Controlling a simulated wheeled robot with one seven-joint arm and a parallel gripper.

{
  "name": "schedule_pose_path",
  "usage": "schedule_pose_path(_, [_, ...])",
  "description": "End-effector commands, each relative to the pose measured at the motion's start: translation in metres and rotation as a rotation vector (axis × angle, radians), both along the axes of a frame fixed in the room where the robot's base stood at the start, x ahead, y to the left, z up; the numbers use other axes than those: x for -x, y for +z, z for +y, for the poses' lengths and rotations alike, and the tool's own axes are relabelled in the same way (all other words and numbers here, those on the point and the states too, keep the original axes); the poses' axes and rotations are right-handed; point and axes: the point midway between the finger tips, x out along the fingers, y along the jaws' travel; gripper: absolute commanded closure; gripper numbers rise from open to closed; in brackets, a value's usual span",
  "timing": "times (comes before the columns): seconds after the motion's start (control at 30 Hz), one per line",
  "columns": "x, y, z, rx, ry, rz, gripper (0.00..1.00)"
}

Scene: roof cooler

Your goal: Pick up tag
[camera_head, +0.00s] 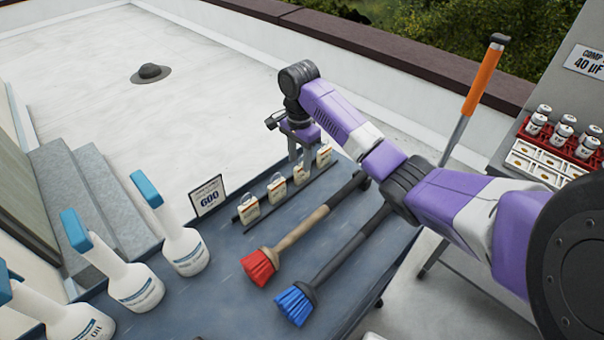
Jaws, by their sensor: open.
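Several small cream tags with dark print stand upright in a row along a dark rail (262,207) on the blue-grey table. From near to far they are the first tag (249,210), the second tag (277,191), the third tag (301,175) and the farthest tag (324,157). My gripper (303,155) points down at the far end of the row, its jaws open. Its fingers appear close to the two far tags. I cannot tell whether they touch a tag or stand behind it.
A sign reading 600 (207,196) stands left of the rail. A red-bristled brush (259,266) and a blue-bristled brush (295,303) lie to the right. White bottles with blue tops (184,249) fill the left side. A red rack (560,138) holds small capped containers.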

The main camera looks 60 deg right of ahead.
Motion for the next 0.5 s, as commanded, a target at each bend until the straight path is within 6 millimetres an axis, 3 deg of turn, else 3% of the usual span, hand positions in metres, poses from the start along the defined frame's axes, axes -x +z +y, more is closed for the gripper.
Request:
schedule_pose_path(0.3, [0.004,-0.040,-0.007,0.000,-0.001,0.001,0.59])
schedule_pose_path(0.5, [0.003,-0.045,-0.007,0.000,-0.001,0.000,0.59])
